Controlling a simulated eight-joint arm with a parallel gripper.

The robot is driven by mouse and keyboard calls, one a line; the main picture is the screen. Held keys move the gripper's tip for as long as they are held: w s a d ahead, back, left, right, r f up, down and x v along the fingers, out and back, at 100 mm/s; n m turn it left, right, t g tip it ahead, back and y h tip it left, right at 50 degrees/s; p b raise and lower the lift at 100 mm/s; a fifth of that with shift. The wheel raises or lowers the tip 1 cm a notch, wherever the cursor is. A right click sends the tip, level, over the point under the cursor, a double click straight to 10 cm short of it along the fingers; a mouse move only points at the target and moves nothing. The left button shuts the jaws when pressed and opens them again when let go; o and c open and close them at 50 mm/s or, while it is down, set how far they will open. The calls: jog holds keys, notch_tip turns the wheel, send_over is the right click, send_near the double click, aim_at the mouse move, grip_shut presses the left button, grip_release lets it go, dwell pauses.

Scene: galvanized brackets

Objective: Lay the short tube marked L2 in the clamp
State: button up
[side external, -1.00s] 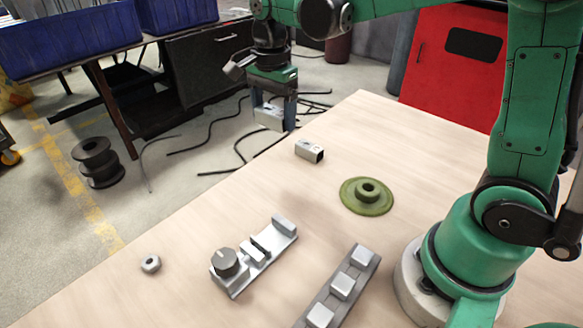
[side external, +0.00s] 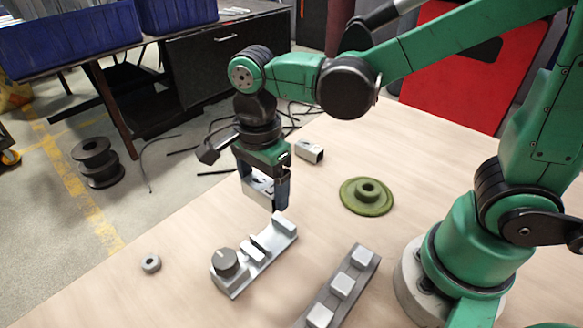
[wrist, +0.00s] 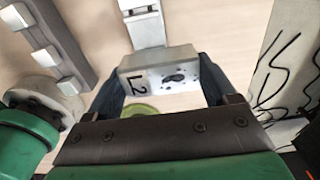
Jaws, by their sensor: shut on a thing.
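My gripper (side external: 264,192) is shut on a short square metal tube marked L2 (wrist: 165,76), whose black letters and a round hole face the wrist camera. The tube also shows between the fingers in the side view (side external: 257,192). It is held in the air just beyond the far end of the clamp. The clamp (side external: 235,285) is a silver block with a dark round knob (side external: 225,262) at its near left end and raised jaws along it. In the wrist view part of the clamp (wrist: 146,28) shows just past the tube.
A second short square tube (side external: 309,151) lies near the table's far edge. A green flanged disc (side external: 367,195) lies right of the clamp. A grey rail with several pale blocks (side external: 342,286) lies at the front. A small grey nut (side external: 150,264) lies at left.

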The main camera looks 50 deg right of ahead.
aim_at(268, 193)
jog(key=shift+s+a+f, duration=0.25)
jog(key=shift+s+f, duration=0.2)
jog(key=shift+s, duration=0.05)
jog(key=shift+s+a+f, duration=0.2)
jog(key=shift+s+f, duration=0.2)
jog(key=shift+s, duration=0.05)
jog(key=shift+f, duration=3.2)
jog(key=o, duration=1.2)
jog(key=shift+c, duration=0.2)
jog(key=shift+r, duration=2.8)
